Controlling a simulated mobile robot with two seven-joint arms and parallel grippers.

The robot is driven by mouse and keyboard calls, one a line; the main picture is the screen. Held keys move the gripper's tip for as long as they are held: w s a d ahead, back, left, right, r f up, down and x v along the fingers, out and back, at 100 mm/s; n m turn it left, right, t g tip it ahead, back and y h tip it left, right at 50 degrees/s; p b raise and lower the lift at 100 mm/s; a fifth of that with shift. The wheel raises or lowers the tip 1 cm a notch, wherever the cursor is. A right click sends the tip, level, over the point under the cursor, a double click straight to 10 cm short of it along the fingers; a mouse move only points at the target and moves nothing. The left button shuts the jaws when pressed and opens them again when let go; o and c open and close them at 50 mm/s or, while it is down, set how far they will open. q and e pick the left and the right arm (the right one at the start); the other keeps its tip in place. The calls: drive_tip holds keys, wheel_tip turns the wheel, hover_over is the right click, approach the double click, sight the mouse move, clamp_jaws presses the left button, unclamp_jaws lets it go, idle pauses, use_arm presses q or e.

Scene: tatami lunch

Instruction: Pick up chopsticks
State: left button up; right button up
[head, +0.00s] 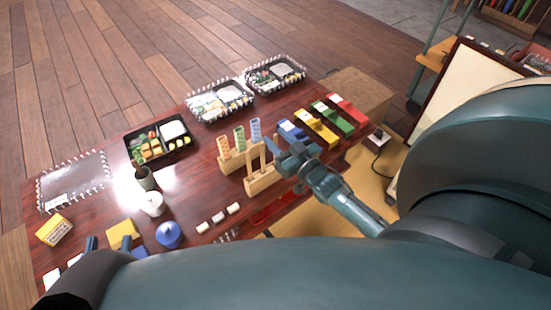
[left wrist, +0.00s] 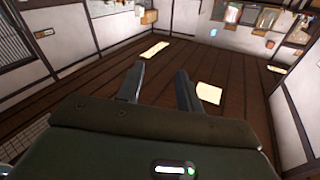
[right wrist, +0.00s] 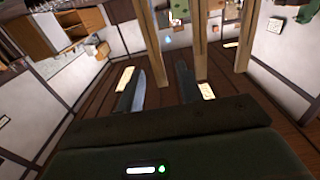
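I cannot make out bare chopsticks for certain. Three patterned upright slips, orange (head: 223,146), green (head: 240,138) and blue (head: 256,130), stand in a wooden holder; what they contain is hidden. A second wooden stand (head: 262,184) with posts is in front of it. My right gripper (head: 279,144) is just right of these stands; its fingers are apart and empty in the right wrist view (right wrist: 160,80), with wooden posts (right wrist: 200,40) beyond them. My left gripper (head: 108,242) is over the near-left table area; its fingers are apart and empty in the left wrist view (left wrist: 160,75).
Filled lunch trays (head: 158,154) line the far side of the dark red table (head: 195,185). Colored boxes (head: 346,111) are at the right. A dark cup (head: 146,180), white jar (head: 152,207), blue lidded pot (head: 168,236) and small white pieces (head: 218,217) occupy the near side.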

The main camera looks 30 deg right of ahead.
drive_tip(key=shift+w+a+b, duration=0.2)
drive_tip(key=shift+w+b, duration=0.1)
drive_tip(key=shift+w, duration=1.2)
drive_tip(key=shift+c, duration=0.3)
clamp_jaws()
